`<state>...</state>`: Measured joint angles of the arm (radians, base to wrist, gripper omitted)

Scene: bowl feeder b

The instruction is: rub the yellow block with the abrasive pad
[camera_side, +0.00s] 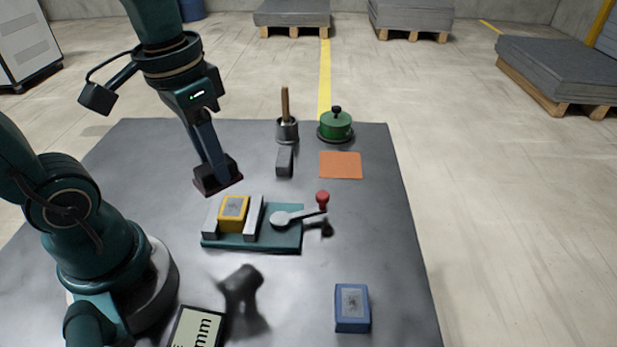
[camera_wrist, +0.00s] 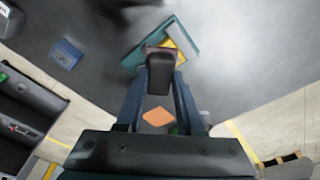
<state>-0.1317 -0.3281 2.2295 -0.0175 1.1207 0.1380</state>
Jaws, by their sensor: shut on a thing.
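The yellow block (camera_side: 232,222) has a grey patch on top and sits between the pale jaws of a teal vise (camera_side: 280,244). In the wrist view the yellow block (camera_wrist: 168,43) is mostly hidden behind the held pad. My gripper (camera_side: 214,166) is shut on the abrasive pad (camera_side: 218,178), a dark block with a reddish-brown lower part. It holds the pad up and a little left of the yellow block in the side view, with a visible gap between them. In the wrist view the pad (camera_wrist: 159,75) is between the fingertips.
The vise's lever has a red knob (camera_side: 322,197). A blue block (camera_side: 351,322) stands at front right. An orange sheet (camera_side: 340,165), a green lidded pot (camera_side: 335,126), a grey block (camera_side: 285,162) and a cup with a wooden handle (camera_side: 287,130) are at the back. A display (camera_side: 197,329) is in front.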

